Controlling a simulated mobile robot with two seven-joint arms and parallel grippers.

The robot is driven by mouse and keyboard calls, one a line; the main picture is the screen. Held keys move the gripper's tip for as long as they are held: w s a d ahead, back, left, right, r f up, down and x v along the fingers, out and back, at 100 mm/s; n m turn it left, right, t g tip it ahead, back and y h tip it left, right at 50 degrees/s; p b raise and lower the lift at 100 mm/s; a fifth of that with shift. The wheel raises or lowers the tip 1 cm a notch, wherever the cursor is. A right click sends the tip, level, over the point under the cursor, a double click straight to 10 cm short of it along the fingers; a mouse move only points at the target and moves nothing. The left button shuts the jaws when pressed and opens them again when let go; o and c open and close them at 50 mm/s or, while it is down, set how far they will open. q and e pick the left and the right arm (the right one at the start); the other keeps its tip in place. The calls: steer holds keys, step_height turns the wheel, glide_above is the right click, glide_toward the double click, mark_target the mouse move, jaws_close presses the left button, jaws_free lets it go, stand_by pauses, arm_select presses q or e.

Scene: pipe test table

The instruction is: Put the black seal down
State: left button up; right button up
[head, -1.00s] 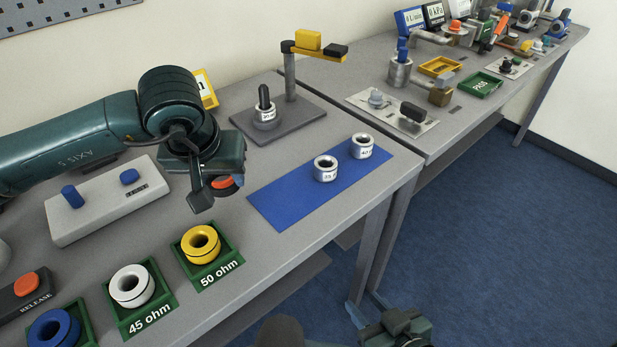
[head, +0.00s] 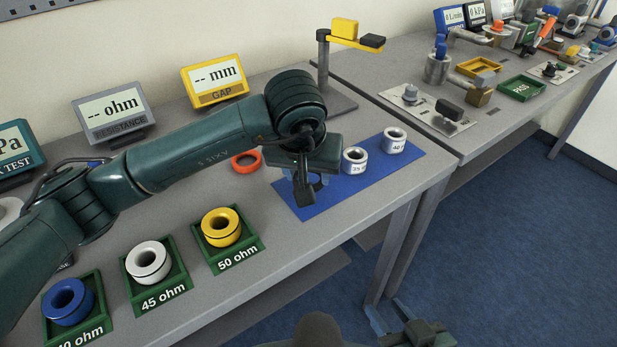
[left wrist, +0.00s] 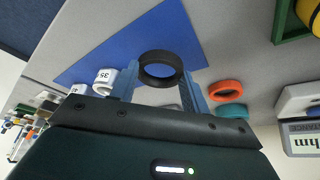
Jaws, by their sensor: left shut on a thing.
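The black seal (left wrist: 161,68) is a dark ring held between the fingers of my left gripper (left wrist: 160,84) in the left wrist view. In the head view the left gripper (head: 311,186) is over the near-left part of the blue mat (head: 348,190), and the seal is mostly hidden by the fingers. I cannot tell whether the seal touches the mat. Two white rings stand on the mat to the right: one marked 35 (head: 355,161) and one marked 40 (head: 395,140). My right gripper (head: 420,335) is low at the bottom edge, away from the table; its jaws are unclear.
An orange ring (head: 246,162) lies on the table left of the mat; a teal ring (left wrist: 232,110) lies beside it in the wrist view. Green trays with a yellow ring (head: 221,227), white ring (head: 149,262) and blue ring (head: 67,301) stand front left. The mat's near strip is clear.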

arm_select(q)
steer(key=shift+f, duration=1.05)
steer(key=o, duration=0.5)
steer(key=shift+f, duration=0.1)
steer(key=o, duration=0.4)
steer(key=shift+o, duration=0.2)
steer(key=shift+r, duration=0.35)
steer(key=v, duration=1.1)
steer(key=shift+s+r, duration=0.25)
steer(key=shift+r, duration=0.05)
